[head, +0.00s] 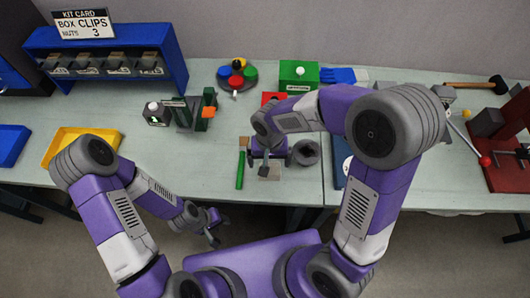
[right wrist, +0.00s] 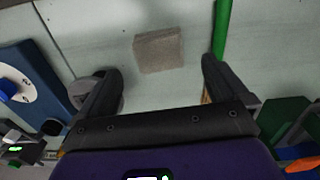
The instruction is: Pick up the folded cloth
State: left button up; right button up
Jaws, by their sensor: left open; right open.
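The folded cloth (right wrist: 158,49) is a small beige-grey square lying flat on the table. In the right wrist view it lies ahead of my right gripper (right wrist: 158,68), roughly centred between the two fingers and apart from them. In the head view the cloth (head: 270,174) shows only partly, near the table's front edge, with my right gripper (head: 268,160) above it hiding some of it. My right gripper is open and empty. My left gripper (head: 212,228) is open and empty, in front of the table edge, away from the cloth.
A green bar (head: 240,169) lies left of the cloth. A grey round part (head: 306,152) stands to its right, near a blue board (head: 339,178). A green fixture (head: 203,112) and yellow tray (head: 85,140) are farther left. A red box (head: 274,98) is behind.

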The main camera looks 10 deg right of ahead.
jog(key=shift+w+f, duration=0.55)
jog(key=shift+f, duration=0.3)
jog(key=f, duration=0.2)
jog(key=f+b, duration=0.1)
jog(key=f, duration=0.3)
jog(key=shift+s+d+b, duration=0.15)
jog(key=shift+s+b, duration=0.2)
jog(key=shift+s, duration=0.05)
pick_arm(q)
jog(key=shift+w+f, duration=0.2)
jog(key=shift+f, duration=0.65)
pick_arm(e)
jog(key=shift+c, duration=0.2)
jog(key=c, duration=0.8)
pick_arm(q)
notch_tip(320, 180, up, 2)
jog(key=shift+r+p, duration=0.15)
jog(key=shift+p, duration=1)
pick_arm(e)
notch_tip(320, 180, up, 10)
jog(key=shift+r, duration=0.1)
